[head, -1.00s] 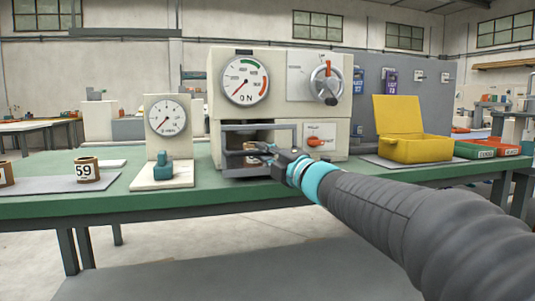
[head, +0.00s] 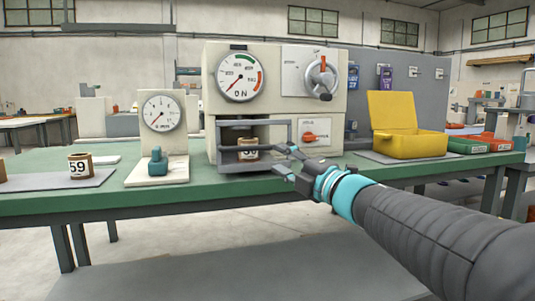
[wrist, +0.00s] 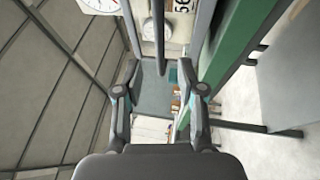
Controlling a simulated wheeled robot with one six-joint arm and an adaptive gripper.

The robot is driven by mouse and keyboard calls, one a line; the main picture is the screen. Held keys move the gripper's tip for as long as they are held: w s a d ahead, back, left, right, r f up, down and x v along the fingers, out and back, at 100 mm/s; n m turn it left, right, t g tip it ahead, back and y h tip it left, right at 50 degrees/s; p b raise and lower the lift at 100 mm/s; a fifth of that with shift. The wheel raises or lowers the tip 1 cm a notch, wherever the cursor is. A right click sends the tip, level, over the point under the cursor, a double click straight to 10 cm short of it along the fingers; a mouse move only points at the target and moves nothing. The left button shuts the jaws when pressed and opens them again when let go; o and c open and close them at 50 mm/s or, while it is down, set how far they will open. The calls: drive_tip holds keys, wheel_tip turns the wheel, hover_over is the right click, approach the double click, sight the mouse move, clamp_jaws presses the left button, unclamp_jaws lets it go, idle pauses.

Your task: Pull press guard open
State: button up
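The press guard (head: 289,143) is a grey bar frame across the front opening of the cream press (head: 220,100). A brown numbered cup (head: 247,155) sits inside, behind the guard's bars. My gripper (head: 284,159) is at the guard's lower right side, its fingers spread apart with nothing between them that I can make out. In the wrist view my gripper (wrist: 159,72) is open. A grey guard bar (wrist: 158,35) runs toward the gap between its fingertips. Whether it touches a finger I cannot tell.
A gauge stand (head: 163,113) with a teal knob stands left of the press. Another numbered cup (head: 80,166) sits on a grey mat at the far left. A yellow open box (head: 410,145) and a green bin (head: 468,146) stand to the right on the green bench (head: 120,200).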

drive_tip(key=v, duration=0.3)
drive_tip(key=shift+s+d, duration=0.1)
drive_tip(key=shift+s, duration=0.05)
